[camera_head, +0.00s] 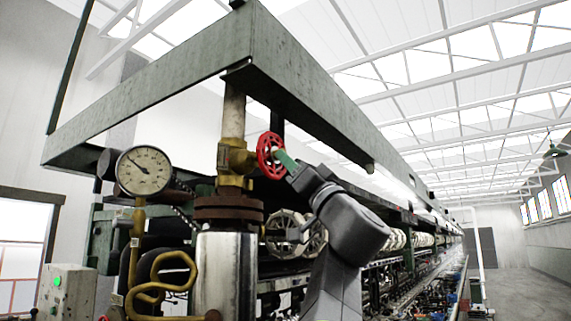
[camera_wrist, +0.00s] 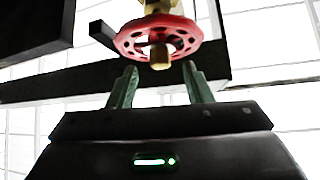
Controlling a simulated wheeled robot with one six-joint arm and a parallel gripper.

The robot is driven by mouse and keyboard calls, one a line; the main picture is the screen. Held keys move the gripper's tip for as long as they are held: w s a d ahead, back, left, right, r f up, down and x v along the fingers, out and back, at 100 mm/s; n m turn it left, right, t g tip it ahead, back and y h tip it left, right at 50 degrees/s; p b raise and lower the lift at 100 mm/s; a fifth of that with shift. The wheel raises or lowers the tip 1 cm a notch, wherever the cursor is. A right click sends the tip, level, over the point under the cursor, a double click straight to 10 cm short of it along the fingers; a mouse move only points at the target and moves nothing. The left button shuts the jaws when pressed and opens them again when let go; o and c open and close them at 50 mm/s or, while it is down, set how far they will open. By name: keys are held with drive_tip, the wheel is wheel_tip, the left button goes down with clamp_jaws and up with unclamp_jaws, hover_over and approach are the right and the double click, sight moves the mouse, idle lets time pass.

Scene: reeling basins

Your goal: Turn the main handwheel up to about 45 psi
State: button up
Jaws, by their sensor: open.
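The red handwheel (camera_head: 268,155) sits on a brass valve (camera_head: 236,160) on the upright pipe, under the green metal frame. In the wrist view the handwheel (camera_wrist: 158,38) is straight ahead, with its brass stem end at its centre. My gripper (camera_head: 282,160) is at the wheel's right side in the head view. In the wrist view my gripper (camera_wrist: 160,72) is open, its two green fingers apart just short of the wheel's rim. I cannot tell whether they touch it. The round pressure gauge (camera_head: 144,170) is left of the pipe; its needle points to the upper left, its numbers too small to read.
The green frame (camera_head: 310,90) runs above and behind the wheel. A coiled brass pipe (camera_head: 160,275) and a control box with a green button (camera_head: 66,290) stand at lower left. Reels (camera_head: 285,233) lie below the wheel. The aisle floor (camera_head: 520,295) at right is clear.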

drive_tip(key=p+x, duration=0.1)
drive_tip(key=x, duration=0.2)
drive_tip(key=shift+w+a+r, duration=0.1)
drive_tip(key=shift+a+r, duration=0.05)
drive_tip(key=shift+r, duration=0.05)
drive_tip(key=c, duration=0.9)
drive_tip(key=shift+n+g+y, duration=0.3)
drive_tip(key=shift+n, duration=0.2)
